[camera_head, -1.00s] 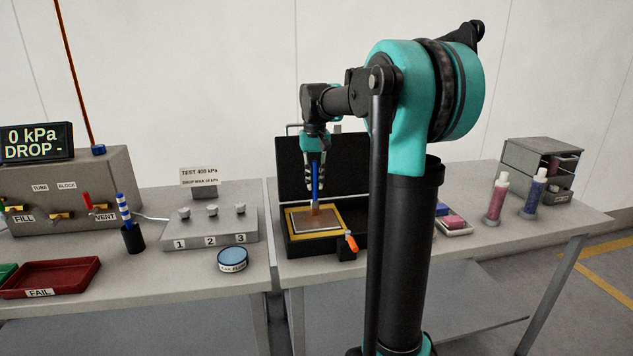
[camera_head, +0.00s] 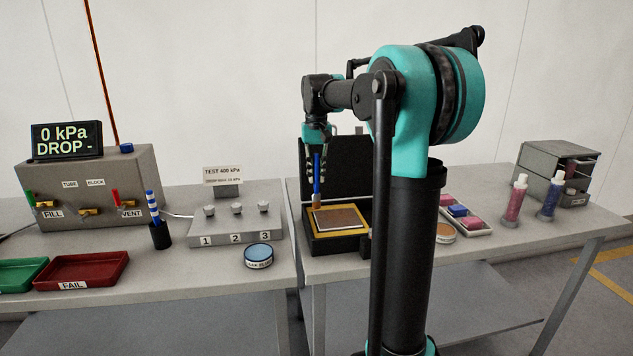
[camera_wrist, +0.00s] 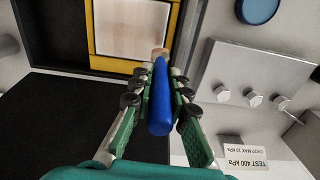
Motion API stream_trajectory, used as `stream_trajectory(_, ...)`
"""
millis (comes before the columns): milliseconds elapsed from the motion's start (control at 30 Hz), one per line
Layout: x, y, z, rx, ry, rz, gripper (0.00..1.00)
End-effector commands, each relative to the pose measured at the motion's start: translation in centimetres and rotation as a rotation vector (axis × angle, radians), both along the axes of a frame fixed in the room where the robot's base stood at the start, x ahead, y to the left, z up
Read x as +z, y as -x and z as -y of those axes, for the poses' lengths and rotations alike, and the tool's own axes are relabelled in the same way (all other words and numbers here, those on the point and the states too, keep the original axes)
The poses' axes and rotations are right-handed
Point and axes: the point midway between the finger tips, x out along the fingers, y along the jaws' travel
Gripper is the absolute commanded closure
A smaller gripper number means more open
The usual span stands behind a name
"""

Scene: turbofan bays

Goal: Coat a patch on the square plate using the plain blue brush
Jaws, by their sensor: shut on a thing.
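The plain blue brush (camera_head: 317,181) is upright in my gripper (camera_head: 317,172), which is shut on its handle. In the wrist view the blue handle (camera_wrist: 161,98) sits between the green fingers of my gripper (camera_wrist: 157,90). The brush's pale tip is at the left edge of the square plate (camera_head: 338,218); I cannot tell whether it touches. The plate lies in a yellow frame (camera_head: 365,211) inside the open black case (camera_head: 339,243).
A striped brush (camera_head: 153,207) stands in a black cup at left. A blue-topped tin (camera_head: 258,255) sits at the left table's front edge. The case's raised lid (camera_head: 345,163) stands behind the plate. A tray of coloured blocks (camera_head: 470,222) and two bottles are at right.

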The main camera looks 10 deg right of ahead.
Motion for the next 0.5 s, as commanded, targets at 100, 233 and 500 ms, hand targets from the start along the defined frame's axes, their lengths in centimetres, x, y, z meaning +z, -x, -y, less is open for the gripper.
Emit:
stream_trajectory(100, 1.1, -0.1, 0.1, 0.000, 0.000, 0.000, 1.00)
stream_trajectory(233, 2.3, -0.2, 0.1, 0.000, 0.000, 0.000, 1.00)
stream_trajectory(500, 4.6, -0.2, 0.3, 0.000, 0.000, 0.000, 1.00)
